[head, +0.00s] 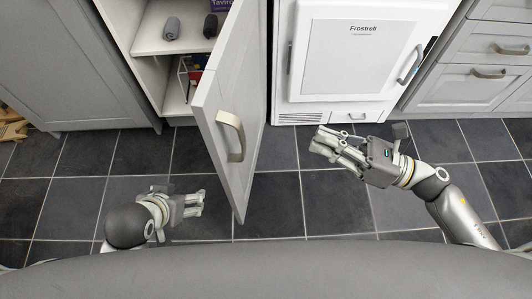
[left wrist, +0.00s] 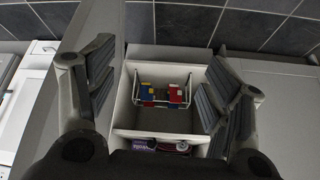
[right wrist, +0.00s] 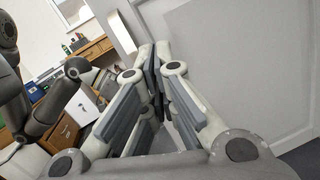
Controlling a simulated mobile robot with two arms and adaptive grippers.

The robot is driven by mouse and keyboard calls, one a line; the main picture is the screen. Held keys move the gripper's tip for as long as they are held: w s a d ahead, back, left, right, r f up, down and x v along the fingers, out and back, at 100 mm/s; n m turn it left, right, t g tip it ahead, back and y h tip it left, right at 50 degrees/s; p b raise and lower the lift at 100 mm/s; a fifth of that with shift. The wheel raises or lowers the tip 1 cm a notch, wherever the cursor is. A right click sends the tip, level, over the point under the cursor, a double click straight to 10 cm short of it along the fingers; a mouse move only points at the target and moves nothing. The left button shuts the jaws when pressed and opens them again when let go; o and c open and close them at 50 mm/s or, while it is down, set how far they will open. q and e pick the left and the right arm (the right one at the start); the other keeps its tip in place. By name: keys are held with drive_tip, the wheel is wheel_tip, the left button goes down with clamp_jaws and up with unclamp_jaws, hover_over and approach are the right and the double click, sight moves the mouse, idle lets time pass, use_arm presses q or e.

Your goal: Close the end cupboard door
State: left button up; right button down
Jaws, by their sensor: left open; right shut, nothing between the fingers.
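The cupboard door (head: 240,112) is grey with a metal bar handle (head: 230,136). It stands wide open, swung out toward me, with the cupboard's shelves (head: 150,40) showing to its left. My left gripper (head: 202,203) is open and empty, low over the floor to the left of the door's near edge and apart from it. The left wrist view shows its spread fingers (left wrist: 158,85) with the cupboard inside beyond them. My right gripper (head: 318,145) is shut and empty, to the right of the door and apart from it. Its closed fingers (right wrist: 155,75) show in the right wrist view.
A white appliance labelled Frostrell (head: 355,50) stands right of the door. Grey drawers (head: 480,75) are at the far right and a grey cabinet front (head: 70,60) at the left. Dark rolled items (head: 171,28) sit on the upper shelf. The tiled floor (head: 280,190) is clear.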

use_arm(q)
drive_tip(key=shift+s+a+f+g+y+p, duration=0.15)
drive_tip(key=shift+s+g, duration=0.2)
drive_tip(key=shift+s, duration=0.5)
drive_tip(key=shift+s+a+f+g+y+p, duration=0.15)
drive_tip(key=shift+s+g, duration=0.25)
drive_tip(key=shift+s, duration=0.4)
drive_tip(key=shift+s+a+g+p, duration=0.2)
drive_tip(key=shift+s+g, duration=0.15)
drive_tip(key=shift+s, duration=0.5)
use_arm(e)
drive_tip(key=a+f+n+g, duration=0.2)
drive_tip(key=a+n, duration=0.3)
drive_tip(key=a, duration=0.7)
drive_tip(key=shift+a+f+g+h, duration=0.3)
drive_tip(key=shift+g, duration=0.3)
